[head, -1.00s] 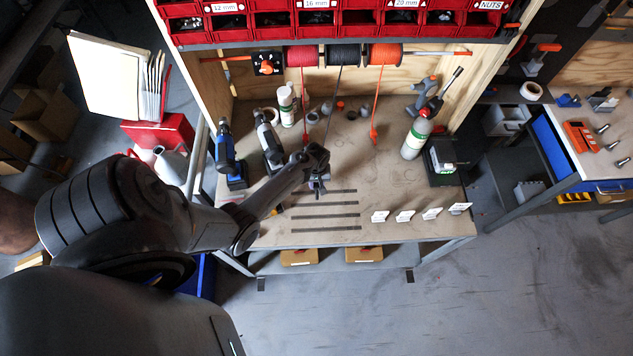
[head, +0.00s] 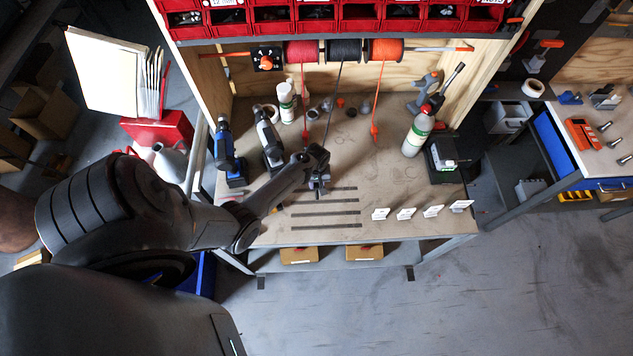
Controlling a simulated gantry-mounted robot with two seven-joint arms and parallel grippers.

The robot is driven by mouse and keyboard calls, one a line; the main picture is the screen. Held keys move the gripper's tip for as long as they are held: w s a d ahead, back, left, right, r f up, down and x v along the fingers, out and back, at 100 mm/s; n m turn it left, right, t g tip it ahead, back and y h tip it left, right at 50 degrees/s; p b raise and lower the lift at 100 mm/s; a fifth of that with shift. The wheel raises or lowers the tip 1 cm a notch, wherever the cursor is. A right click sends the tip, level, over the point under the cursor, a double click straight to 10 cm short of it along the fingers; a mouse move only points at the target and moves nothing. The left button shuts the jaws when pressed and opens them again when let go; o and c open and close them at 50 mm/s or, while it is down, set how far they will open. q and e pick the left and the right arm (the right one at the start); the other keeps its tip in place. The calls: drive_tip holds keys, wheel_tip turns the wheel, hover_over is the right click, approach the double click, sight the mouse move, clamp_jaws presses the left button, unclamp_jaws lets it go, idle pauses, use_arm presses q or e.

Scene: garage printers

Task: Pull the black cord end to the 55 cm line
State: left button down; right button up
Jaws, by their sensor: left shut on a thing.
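The black cord (head: 332,113) runs down from the black spool (head: 343,50) to my left gripper (head: 319,192). The gripper is over the bench beside the left part of the farthest dark line (head: 343,188). It is shut on the black cord's end, which its fingers hide. More dark lines lie nearer the bench's front edge, including a middle one (head: 330,213) and the nearest one (head: 326,227). Small white cards (head: 380,214) stand to the right of the lines, but their writing is too small to read. My right gripper is not in view.
A red cord (head: 304,100) and an orange cord (head: 378,100) hang on either side of the black one. The bench front (head: 400,228) is clear.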

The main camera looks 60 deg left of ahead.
use_arm(q)
drive_tip(key=shift+d+f, duration=0.15)
drive_tip(key=shift+d, duration=0.05)
drive_tip(key=shift+s+p, duration=0.1)
drive_tip(key=shift+p, duration=0.2)
idle(0.3)
drive_tip(key=shift+w+a+f, duration=0.1)
drive_tip(key=shift+w+a, duration=0.1)
drive_tip(key=shift+a, duration=0.1)
idle(0.5)
idle(0.6)
drive_tip(key=shift+f, duration=0.25)
idle(0.6)
drive_tip(key=c, duration=0.8)
unclamp_jaws()
